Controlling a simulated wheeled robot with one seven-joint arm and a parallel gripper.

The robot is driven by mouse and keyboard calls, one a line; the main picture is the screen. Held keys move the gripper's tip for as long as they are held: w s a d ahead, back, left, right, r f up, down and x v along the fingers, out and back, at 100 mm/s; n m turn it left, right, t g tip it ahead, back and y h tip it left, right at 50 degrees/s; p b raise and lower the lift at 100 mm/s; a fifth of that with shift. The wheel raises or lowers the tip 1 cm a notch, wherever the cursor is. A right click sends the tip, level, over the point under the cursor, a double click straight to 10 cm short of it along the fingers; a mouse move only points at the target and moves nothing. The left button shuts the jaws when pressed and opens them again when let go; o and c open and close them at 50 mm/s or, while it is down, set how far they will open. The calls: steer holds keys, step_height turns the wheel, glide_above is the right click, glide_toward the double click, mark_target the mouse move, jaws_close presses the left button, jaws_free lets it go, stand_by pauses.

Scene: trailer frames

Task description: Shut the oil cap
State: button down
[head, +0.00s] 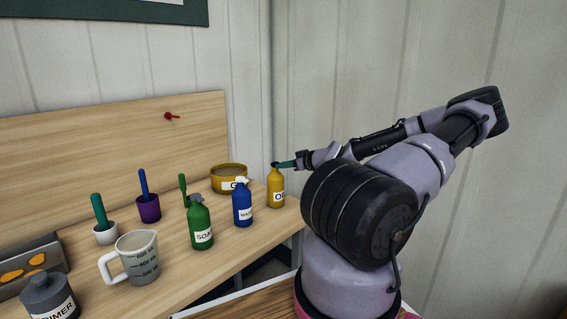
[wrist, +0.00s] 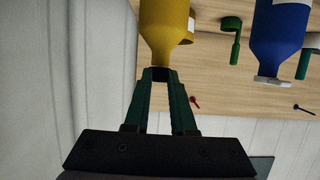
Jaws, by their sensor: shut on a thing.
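The yellow oil bottle (head: 276,190) stands upright at the right end of the wooden bench, its label partly readable. Its dark cap (head: 275,165) is at the top of the neck. My gripper (head: 283,164) reaches in from the right at cap height, its green fingers level. In the wrist view, which is upside down, the yellow bottle (wrist: 162,28) narrows to its neck between the fingertips. My gripper (wrist: 159,77) is shut on the dark cap (wrist: 158,73) there. The fingers hide part of the cap, so I cannot tell how it sits on the neck.
The blue bottle (head: 242,206) stands just left of the oil bottle, with the green soap bottle (head: 201,226) further left. A yellow bowl (head: 229,186) is behind. A measuring jug (head: 137,256) and cups (head: 149,209) stand further left. The wall is close on the right.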

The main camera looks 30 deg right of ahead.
steer(key=shift+s+f+t+y, duration=0.15)
steer(key=shift+f+t+y, duration=0.15)
steer(key=shift+f+t, duration=0.5)
steer(key=c, duration=0.7)
jaws_free()
steer(key=shift+r, duration=0.1)
steer(key=v, duration=1)
steer(key=shift+s+d, duration=0.1)
steer(key=shift+s, duration=0.25)
